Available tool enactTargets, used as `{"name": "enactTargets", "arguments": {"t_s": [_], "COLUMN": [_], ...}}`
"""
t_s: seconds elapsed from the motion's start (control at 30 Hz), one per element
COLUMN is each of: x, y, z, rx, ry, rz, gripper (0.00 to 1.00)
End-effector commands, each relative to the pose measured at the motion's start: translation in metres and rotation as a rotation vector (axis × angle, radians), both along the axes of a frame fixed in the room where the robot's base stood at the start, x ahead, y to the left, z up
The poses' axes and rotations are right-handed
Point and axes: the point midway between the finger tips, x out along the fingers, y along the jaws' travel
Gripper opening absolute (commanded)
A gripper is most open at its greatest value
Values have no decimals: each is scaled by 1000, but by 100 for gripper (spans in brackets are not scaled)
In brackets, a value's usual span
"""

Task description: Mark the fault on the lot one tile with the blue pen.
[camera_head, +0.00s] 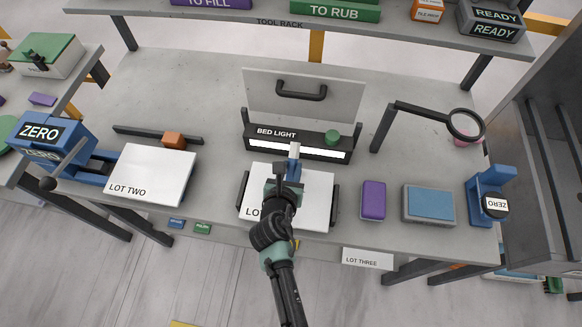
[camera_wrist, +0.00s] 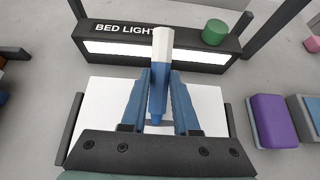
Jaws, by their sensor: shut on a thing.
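My gripper (camera_head: 290,172) is shut on the blue pen (camera_head: 294,152), which has a white upper part and a blue lower part. In the wrist view the pen (camera_wrist: 159,75) stands between the two blue fingers of my gripper (camera_wrist: 160,92). Below is a white tile (camera_head: 316,190) lying in a dark-sided holder in front of the bed light; it also shows in the wrist view (camera_wrist: 208,102). Its label reads "LO" and the rest is hidden by my gripper. I see no fault on the bare parts of the tile. I cannot tell whether the pen touches it.
The bed light (camera_head: 300,145) with a green knob (camera_head: 333,137) stands behind the tile. A LOT TWO tile (camera_head: 150,175) lies left, near a blue ZERO gauge (camera_head: 42,132). A purple block (camera_head: 373,200), a blue pad (camera_head: 429,204) and a magnifier (camera_head: 466,124) are right.

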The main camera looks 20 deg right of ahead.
Motion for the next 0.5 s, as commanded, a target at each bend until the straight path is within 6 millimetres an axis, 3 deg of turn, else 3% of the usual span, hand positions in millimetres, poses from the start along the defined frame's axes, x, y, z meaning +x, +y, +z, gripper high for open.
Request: {"name": "enactTargets", "arguments": {"t_s": [0.5], "x": [3], "y": [-3], "z": [-1], "rx": [1], "ry": [2], "rz": [-1], "gripper": [0]}}
